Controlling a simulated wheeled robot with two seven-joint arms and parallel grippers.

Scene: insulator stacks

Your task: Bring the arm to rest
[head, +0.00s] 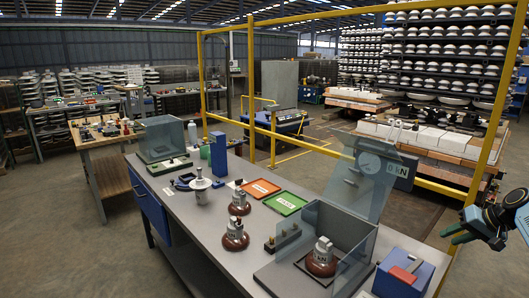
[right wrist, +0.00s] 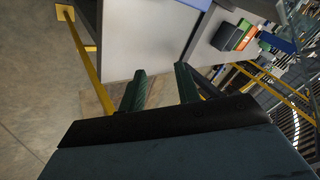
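My right arm (head: 510,212) comes in at the right edge of the head view, beyond the right end of the grey workbench (head: 185,212). My right gripper (head: 455,234) points left, clear of the bench and the things on it. In the right wrist view its two dark green fingers (right wrist: 162,85) stand apart with nothing between them, so it is open and empty. My left gripper and left arm are not in view.
On the bench stand brown insulators (head: 235,238), an orange tray (head: 260,188), a green tray (head: 285,203), a clear-walled test box (head: 345,225) and a blue box (head: 403,275). A yellow frame post (head: 490,140) rises close to my right gripper.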

